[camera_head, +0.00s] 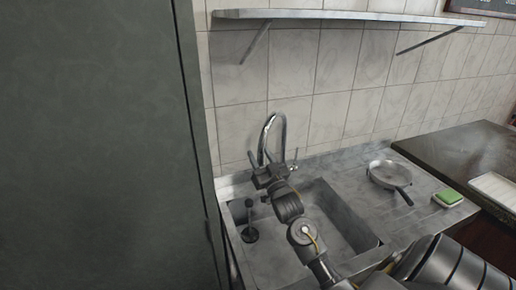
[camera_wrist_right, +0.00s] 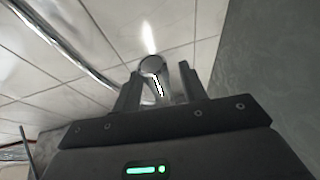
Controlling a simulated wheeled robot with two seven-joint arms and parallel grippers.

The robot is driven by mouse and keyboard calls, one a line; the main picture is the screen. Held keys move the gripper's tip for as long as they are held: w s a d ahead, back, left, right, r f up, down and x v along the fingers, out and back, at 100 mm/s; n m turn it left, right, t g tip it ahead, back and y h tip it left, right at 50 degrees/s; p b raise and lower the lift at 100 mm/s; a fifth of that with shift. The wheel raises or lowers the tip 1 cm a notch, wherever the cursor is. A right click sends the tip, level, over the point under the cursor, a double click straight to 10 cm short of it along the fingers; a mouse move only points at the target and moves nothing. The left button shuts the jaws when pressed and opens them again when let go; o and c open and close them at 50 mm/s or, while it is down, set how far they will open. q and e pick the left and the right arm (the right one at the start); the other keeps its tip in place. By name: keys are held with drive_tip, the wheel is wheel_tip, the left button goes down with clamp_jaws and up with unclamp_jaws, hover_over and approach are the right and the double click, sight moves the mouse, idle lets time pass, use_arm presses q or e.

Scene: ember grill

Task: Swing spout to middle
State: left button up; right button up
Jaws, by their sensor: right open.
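The chrome faucet spout (camera_head: 271,122) arches up behind the sink (camera_head: 345,222) against the tiled wall. My right gripper (camera_head: 269,168) is above the sink at the spout's lower front end. In the right wrist view, the two fingers of my right gripper (camera_wrist_right: 158,80) stand apart. The round end of a spout (camera_wrist_right: 153,66) shows between and just beyond the fingertips. I cannot tell whether either finger touches it. The hand and arm hide part of the faucet base and basin. My left gripper is out of view.
A dark upright object (camera_head: 250,232) stands at the basin's left. A pan (camera_head: 387,174) and a green sponge (camera_head: 448,197) lie on the counter to the right. A tall dark panel (camera_head: 95,150) borders the sink at left. A shelf (camera_head: 340,15) hangs above.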

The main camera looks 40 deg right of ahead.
drive_tip(key=shift+x, duration=0.9)
clamp_jaws()
